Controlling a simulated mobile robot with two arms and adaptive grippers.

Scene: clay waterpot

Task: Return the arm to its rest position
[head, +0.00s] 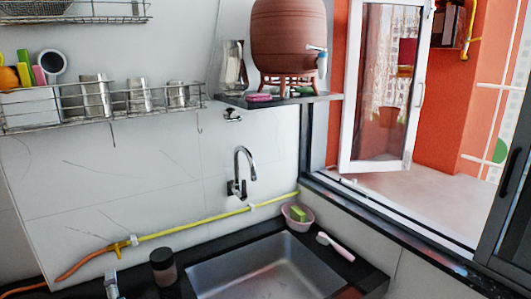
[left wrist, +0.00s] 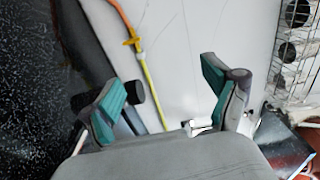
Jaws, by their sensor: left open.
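My left gripper (left wrist: 162,92) shows in the left wrist view with its two teal-padded fingers spread wide. Nothing is held between them. Behind the fingers are the wall and the yellow pipe (left wrist: 150,85) with its orange hose (left wrist: 122,18). Neither gripper shows in the head view, and my right gripper is in no view. The clay waterpot (head: 289,38) stands upright on its stand on the dark shelf (head: 318,97) in the head view, with a tap at its right side.
A sink (head: 255,268) is set in the dark counter below a wall faucet (head: 240,172). A dark jar (head: 163,267) and a pink bowl (head: 297,216) stand near it. A wire rack (head: 60,110) with metal cups hangs at left. An open window (head: 345,90) is at right.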

